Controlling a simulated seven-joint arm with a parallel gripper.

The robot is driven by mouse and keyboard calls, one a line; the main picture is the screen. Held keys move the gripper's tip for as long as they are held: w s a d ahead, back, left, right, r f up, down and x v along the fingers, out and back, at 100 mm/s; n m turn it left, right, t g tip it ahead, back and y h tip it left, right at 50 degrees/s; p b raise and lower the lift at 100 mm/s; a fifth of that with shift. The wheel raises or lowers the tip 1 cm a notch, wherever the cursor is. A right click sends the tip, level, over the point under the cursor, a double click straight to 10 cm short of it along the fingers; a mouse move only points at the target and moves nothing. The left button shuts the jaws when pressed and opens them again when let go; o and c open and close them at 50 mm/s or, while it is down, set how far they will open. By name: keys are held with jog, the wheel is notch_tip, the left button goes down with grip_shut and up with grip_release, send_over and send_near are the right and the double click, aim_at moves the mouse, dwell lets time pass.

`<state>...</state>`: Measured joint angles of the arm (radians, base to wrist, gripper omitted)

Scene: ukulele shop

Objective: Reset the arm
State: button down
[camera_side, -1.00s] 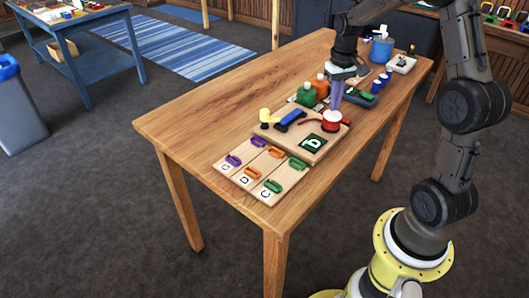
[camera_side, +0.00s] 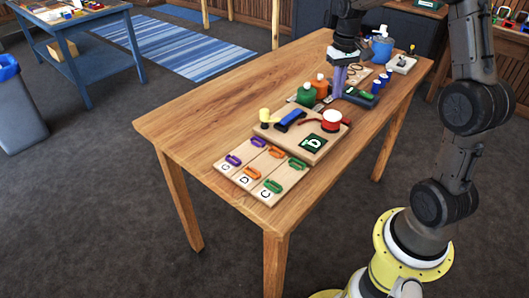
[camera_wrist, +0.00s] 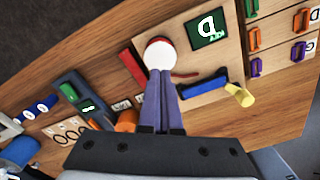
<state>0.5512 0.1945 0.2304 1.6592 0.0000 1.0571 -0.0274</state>
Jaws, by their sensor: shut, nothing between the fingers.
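My gripper (camera_side: 337,82) is shut and empty. The same white-and-red piece (camera_side: 331,120) stands on the board in the side view, beside a dark green letter tile (camera_side: 313,142).
A blue piece (camera_side: 290,117) and a yellow piece (camera_side: 265,115) sit on the board. Lettered plates (camera_side: 244,180) with coloured clips lie at the near end. The left side is clear.

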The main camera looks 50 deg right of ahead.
jog(key=shift+w+a, duration=0.1)
jog(key=shift+a, duration=0.05)
jog(key=s+a+r+n+t, duration=0.3)
jog(key=a+r, duration=0.8)
jog(key=a, duration=0.1)
jog(key=s+a+f+n+t, duration=0.1)
jog(key=s+a+f, duration=0.1)
jog(key=s+a, duration=0.2)
jog(key=s+a+f+n+t, duration=0.1)
jog(key=s+a, duration=0.4)
jog(key=s, duration=0.6)
jog(key=shift+s+f+n+t, duration=0.15)
jog(key=shift+f+n+t, duration=0.15)
jog(key=shift+f+n, duration=0.15)
